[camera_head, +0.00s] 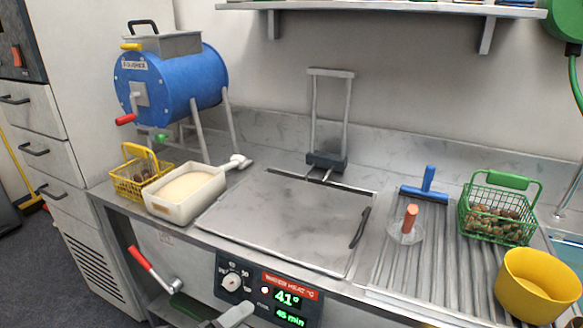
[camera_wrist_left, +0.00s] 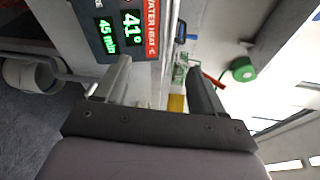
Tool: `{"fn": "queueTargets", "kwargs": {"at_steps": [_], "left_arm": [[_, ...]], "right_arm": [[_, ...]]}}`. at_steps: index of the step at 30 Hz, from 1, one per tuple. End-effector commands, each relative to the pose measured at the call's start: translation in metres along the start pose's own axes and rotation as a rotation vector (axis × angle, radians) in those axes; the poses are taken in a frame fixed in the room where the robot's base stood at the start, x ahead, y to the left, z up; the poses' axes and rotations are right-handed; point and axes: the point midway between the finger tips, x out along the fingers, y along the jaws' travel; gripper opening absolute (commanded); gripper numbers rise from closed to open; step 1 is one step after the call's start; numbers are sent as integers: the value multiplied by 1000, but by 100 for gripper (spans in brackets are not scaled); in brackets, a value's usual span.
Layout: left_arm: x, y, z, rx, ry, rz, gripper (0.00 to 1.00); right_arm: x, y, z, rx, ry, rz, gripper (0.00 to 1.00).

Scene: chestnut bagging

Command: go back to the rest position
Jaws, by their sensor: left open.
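My left gripper (camera_wrist_left: 160,80) is open in the left wrist view, its two fingers apart with nothing held between them. It is near the front of the counter, close to the control panel (camera_wrist_left: 128,28). In the head view a pale grey piece (camera_head: 235,315) at the bottom edge, in front of the control panel (camera_head: 270,292), may be part of my left arm; its fingertips cannot be made out there. My right gripper is in neither view.
The counter holds a blue drum (camera_head: 185,85), yellow basket (camera_head: 125,185), white tub (camera_head: 165,211), closed flat lid (camera_head: 285,220), blue scraper (camera_head: 425,190), green basket of chestnuts (camera_head: 480,230) and yellow bowl (camera_head: 535,285). A red-handled lever (camera_head: 140,257) sticks out in front.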

Motion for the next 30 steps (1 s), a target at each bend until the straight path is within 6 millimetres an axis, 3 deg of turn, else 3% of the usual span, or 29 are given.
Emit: {"fn": "queueTargets", "kwargs": {"at_steps": [8,14,21,25,30], "left_arm": [[-43,19,5,-599,-238,-73,69],[-83,55,5,-1014,-430,-62,69],[-137,106,-16,-1481,-645,0,69],[-159,124,-31,-1662,-720,33,69],[-172,133,-42,-1782,-763,56,69]], "right_arm": [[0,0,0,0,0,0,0],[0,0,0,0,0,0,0],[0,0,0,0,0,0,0],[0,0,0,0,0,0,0],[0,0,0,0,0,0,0]]}}
